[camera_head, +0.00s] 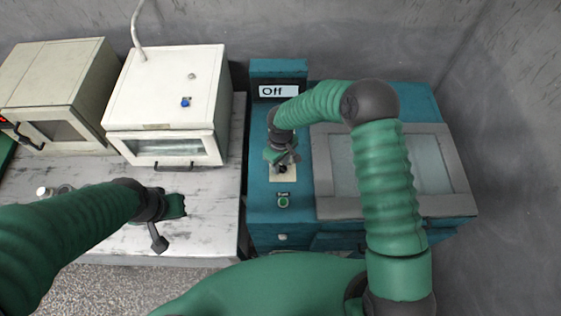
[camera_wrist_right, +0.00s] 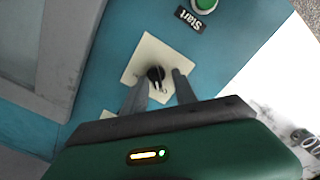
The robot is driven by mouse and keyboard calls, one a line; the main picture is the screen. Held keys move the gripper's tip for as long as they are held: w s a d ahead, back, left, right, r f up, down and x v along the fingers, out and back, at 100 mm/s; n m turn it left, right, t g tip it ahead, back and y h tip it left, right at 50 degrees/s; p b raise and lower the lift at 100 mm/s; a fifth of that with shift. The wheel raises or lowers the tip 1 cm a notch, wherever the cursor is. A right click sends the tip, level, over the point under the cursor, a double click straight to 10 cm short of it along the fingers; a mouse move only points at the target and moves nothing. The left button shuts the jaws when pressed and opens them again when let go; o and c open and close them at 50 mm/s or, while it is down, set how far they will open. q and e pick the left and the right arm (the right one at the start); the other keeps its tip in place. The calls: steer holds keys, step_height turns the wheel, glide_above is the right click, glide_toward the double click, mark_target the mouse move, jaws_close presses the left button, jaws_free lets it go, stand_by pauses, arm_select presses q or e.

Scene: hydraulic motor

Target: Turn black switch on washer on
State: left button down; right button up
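The washer (camera_head: 262,205) is a teal machine right of the table in the head view. Its sign (camera_head: 278,90) reads "Off". The black switch (camera_wrist_right: 155,74) is a small round knob on a cream plate (camera_wrist_right: 150,48) in the right wrist view. My right gripper (camera_head: 284,160) is over this plate in the head view and hides the switch there. In the wrist view its two fingers (camera_wrist_right: 160,85) are apart, with the knob between their tips in the picture; contact cannot be told. My left gripper (camera_head: 168,215) is above the table, its fingers unclear.
A green Start button (camera_head: 283,201) sits in front of the plate; it also shows in the wrist view (camera_wrist_right: 205,4). The washer's grey-framed lid (camera_head: 325,190) is to the right. A white oven (camera_head: 165,90) and a beige one (camera_head: 60,75) stand on the marbled table (camera_head: 215,235).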

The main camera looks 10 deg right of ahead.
steer(key=shift+s+d+f, duration=0.1)
steer(key=shift+d, duration=0.4)
steer(key=shift+c, duration=0.3)
steer(key=shift+w+d+f, duration=0.1)
steer(key=shift+w, duration=0.1)
steer(key=c, duration=0.5)
jaws_close()
steer(key=shift+a, duration=0.4)
arm_select(q)
steer(key=shift+d, duration=0.3)
steer(key=shift+d, duration=0.15)
arm_select(e)
steer(key=shift+d, duration=0.15)
